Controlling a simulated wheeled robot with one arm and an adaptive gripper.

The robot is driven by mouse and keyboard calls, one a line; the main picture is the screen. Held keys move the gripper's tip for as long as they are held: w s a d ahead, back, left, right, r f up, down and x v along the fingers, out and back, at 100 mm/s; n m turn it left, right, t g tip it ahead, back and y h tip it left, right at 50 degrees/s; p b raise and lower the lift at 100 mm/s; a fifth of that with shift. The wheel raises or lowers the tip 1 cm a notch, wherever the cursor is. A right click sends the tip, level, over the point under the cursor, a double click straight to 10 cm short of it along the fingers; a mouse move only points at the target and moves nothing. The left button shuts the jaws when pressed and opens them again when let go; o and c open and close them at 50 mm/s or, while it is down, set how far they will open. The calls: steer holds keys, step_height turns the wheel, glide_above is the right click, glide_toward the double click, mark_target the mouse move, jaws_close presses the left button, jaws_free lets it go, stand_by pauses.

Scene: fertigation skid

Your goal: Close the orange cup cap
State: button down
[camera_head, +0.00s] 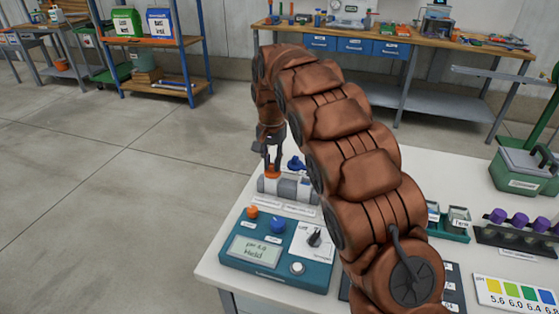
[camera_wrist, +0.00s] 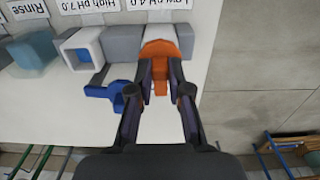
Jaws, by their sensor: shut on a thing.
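The orange cup cap (camera_head: 272,172) is at the left end of a row of grey and white cups (camera_head: 288,187) on the white table. In the wrist view the orange cap (camera_wrist: 160,48) sits by the grey block near the "Low pH 4.0" label, with part of it between my fingertips. My gripper (camera_head: 272,160) points down at it, and in the wrist view my gripper (camera_wrist: 160,72) is shut on the cap. The orange cup's mouth is hidden, so I cannot tell how far the cap covers it.
A blue cap (camera_wrist: 112,94) stands out beside an open, blue-lined cup (camera_wrist: 77,52), close to my finger. A teal pH meter (camera_head: 278,252) with knobs is in front of the cups. The table edge lies just left of the cups, with open floor beyond.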

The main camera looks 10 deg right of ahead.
mark_target(272, 164)
steer(key=shift+w+r, duration=0.1)
steer(key=c, duration=1.1)
jaws_free()
steer(key=shift+r, duration=0.1)
steer(key=shift+r, duration=3.6)
